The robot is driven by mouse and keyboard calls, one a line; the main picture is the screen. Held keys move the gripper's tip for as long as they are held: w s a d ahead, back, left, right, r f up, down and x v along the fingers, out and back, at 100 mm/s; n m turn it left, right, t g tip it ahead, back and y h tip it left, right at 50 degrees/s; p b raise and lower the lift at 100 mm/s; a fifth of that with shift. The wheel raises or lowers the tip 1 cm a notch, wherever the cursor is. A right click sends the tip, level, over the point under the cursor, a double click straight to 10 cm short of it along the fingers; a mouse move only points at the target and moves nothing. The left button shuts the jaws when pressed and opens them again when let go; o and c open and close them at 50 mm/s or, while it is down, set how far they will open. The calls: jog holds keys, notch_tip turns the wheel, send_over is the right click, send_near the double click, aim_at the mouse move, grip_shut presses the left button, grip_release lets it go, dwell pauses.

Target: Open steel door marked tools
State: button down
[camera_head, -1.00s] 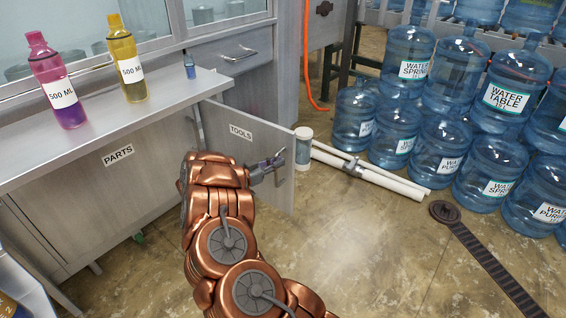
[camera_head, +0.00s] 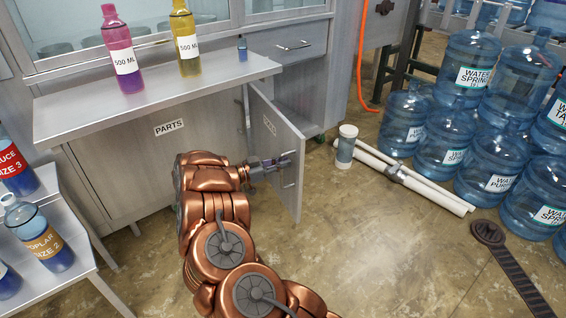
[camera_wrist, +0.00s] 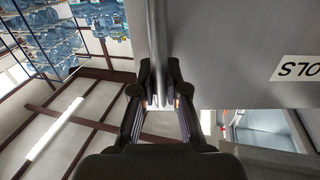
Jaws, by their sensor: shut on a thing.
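The steel door marked TOOLS (camera_head: 272,140) stands swung out from the cabinet, ajar. Its label shows at a slant in the head view and upside down in the wrist view (camera_wrist: 298,68). My gripper (camera_head: 284,164) is at the door's outer edge, shut on the vertical bar handle. In the wrist view the two fingers of my gripper (camera_wrist: 160,100) close around the handle bar (camera_wrist: 159,50). Part of the cabinet's inside (camera_wrist: 265,125) shows past the door, and its contents are unclear.
The PARTS door (camera_head: 140,170) is shut on the left. Bottles stand on the counter (camera_head: 130,105) above.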

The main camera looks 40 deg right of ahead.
jog(key=c, duration=1.2)
grip_release()
jog(key=v, duration=1.2)
